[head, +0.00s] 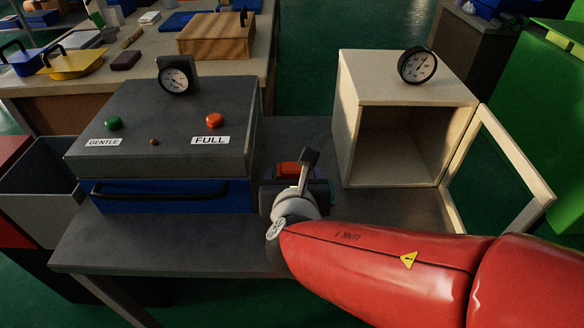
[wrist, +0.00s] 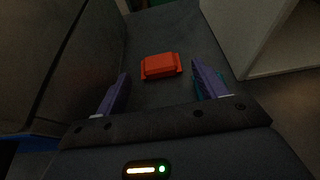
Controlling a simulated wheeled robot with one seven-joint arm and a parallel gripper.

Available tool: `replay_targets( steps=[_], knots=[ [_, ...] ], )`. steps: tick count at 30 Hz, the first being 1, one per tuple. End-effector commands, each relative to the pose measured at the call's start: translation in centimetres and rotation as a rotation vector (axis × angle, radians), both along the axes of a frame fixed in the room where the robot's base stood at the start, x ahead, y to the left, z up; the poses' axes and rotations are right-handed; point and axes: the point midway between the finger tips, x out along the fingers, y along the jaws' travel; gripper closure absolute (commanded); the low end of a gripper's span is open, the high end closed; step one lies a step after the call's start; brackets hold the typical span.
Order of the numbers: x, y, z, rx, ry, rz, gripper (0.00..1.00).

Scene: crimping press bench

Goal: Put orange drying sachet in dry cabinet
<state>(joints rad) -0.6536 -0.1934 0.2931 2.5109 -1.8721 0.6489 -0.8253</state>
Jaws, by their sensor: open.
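The orange drying sachet (wrist: 161,66) lies on the grey bench top, ahead of and between my open fingers in the wrist view. In the head view the sachet (head: 288,168) shows just past my gripper (head: 300,186), partly hidden by it. My gripper (wrist: 165,92) is open and empty, its two purple fingers apart on either side of the sachet's line. The dry cabinet (head: 398,145) is a cream box at the right of the bench. Its framed door (head: 518,152) stands open to the right, and the inside looks empty.
A grey press (head: 165,125) with GENTLE and FULL buttons stands left, above a blue drawer (head: 170,196). A dial gauge (head: 418,65) sits on the cabinet. The gap between press and cabinet is narrow. The bench's front left (head: 150,245) is clear.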

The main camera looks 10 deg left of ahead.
Motion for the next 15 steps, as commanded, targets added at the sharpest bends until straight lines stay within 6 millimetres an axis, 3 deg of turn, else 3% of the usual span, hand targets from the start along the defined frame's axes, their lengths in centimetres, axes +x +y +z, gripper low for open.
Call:
replay_targets(
  steps=[9, 15],
  knots=[
    [3.9, 1.1, -1.8, -0.001, 0.002, -0.001, 0.29],
    [4.5, 1.3, -2.0, 0.001, 0.000, 0.000, 0.29]
  ],
)
